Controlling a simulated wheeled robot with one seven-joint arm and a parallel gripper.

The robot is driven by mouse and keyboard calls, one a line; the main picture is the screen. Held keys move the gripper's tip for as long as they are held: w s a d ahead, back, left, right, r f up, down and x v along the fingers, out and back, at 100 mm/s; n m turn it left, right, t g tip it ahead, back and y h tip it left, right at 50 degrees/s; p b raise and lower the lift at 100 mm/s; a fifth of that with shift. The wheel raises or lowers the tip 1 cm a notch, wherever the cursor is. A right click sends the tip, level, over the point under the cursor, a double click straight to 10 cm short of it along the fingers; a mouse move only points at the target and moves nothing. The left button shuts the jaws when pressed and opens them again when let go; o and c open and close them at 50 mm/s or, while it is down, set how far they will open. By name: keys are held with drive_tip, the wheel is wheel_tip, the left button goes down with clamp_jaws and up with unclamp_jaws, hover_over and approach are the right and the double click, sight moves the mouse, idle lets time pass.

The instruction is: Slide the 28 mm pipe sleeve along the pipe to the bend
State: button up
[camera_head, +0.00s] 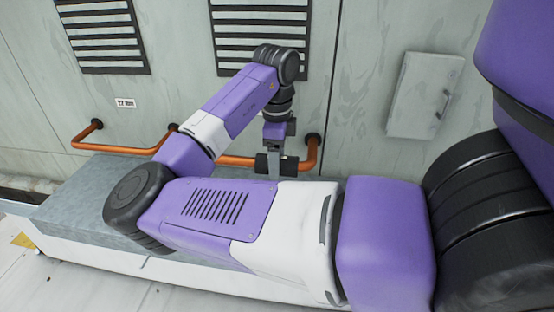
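A dark sleeve (290,166) sits around the right copper pipe (235,160), a little left of the bend (312,161) where the pipe turns up into the wall. A short stretch of bare pipe shows between the sleeve and the bend. My gripper (274,164) points down at the sleeve, with one grey finger across its near side. The other finger is hidden behind, so I cannot tell whether the fingers grip it. My arm hides the left part of this pipe and any label on it.
Another copper pipe (115,149) runs on the left under a small label (126,103), apparently reading 22 mm. A grey block (75,200) lies below. Slatted vents (103,36) and a handled panel (424,95) are on the wall.

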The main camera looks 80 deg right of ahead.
wheel_tip(320, 180, up, 8)
drive_tip(key=shift+a+f, duration=0.1)
drive_tip(key=shift+f, duration=0.1)
drive_tip(key=shift+s, duration=0.1)
idle(0.7)
